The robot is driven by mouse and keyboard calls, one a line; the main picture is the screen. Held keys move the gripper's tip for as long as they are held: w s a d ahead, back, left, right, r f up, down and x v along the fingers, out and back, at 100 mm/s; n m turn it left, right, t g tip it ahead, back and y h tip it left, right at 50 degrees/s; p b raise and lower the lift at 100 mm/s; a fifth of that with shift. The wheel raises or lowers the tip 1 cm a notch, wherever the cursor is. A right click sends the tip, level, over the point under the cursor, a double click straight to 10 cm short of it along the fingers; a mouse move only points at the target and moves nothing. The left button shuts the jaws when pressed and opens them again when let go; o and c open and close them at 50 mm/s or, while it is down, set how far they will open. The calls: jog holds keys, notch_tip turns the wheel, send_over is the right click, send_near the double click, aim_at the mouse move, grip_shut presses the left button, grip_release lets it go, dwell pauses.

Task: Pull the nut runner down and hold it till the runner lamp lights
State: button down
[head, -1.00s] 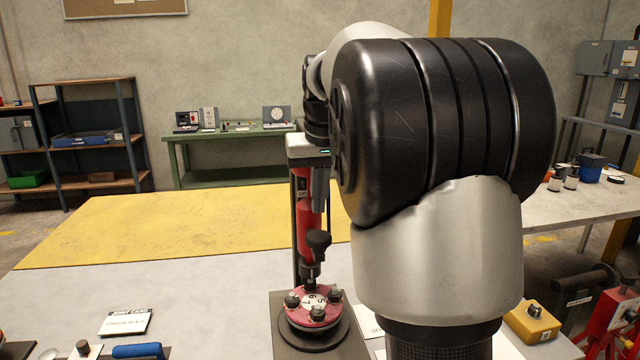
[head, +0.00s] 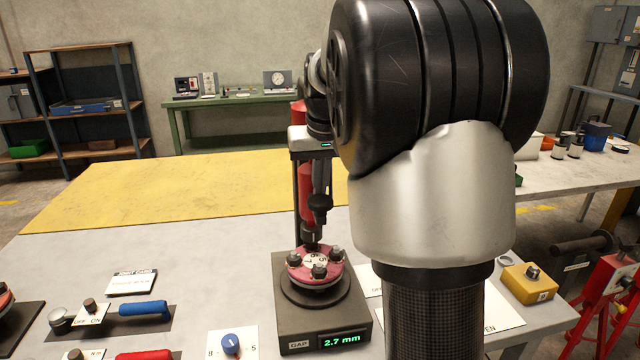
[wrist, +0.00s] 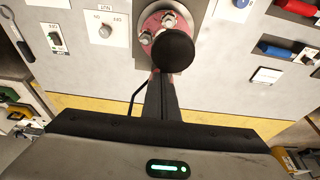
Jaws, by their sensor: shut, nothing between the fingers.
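The nut runner (head: 306,182) is a red upright tool on a dark column, with a black knob handle (head: 320,204) at its front. The knob also shows in the wrist view (wrist: 172,47). Its socket end stands over the red flanged spool (head: 315,264), which carries several nuts or bolts. My gripper (head: 319,191) points down with its fingers shut and empty. Its tips are at the top of the knob; I cannot tell whether they press on it. In the wrist view the knob covers part of the spool (wrist: 152,22). I cannot make out a runner lamp.
The spool's base has a green GAP display (head: 342,340) reading 2.7 mm. A blue dial (head: 231,344), a blue-handled tool (head: 143,309) and a card (head: 131,282) lie left. A yellow box (head: 528,283) sits right. My arm hides the middle right.

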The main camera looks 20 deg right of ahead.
notch_tip(320, 180, down, 4)
jog(key=shift+f+b, duration=0.1)
jog(key=shift+b, duration=0.55)
jog(key=shift+s, duration=0.15)
jog(key=shift+r+p, duration=0.4)
jog(key=shift+p, duration=0.15)
notch_tip(320, 180, up, 4)
jog(key=p, duration=0.3)
jog(key=shift+f, duration=0.15)
jog(key=v, duration=0.9)
jog(key=shift+w+r, duration=0.2)
jog(key=shift+s+r, duration=0.15)
jog(key=shift+r, duration=0.25)
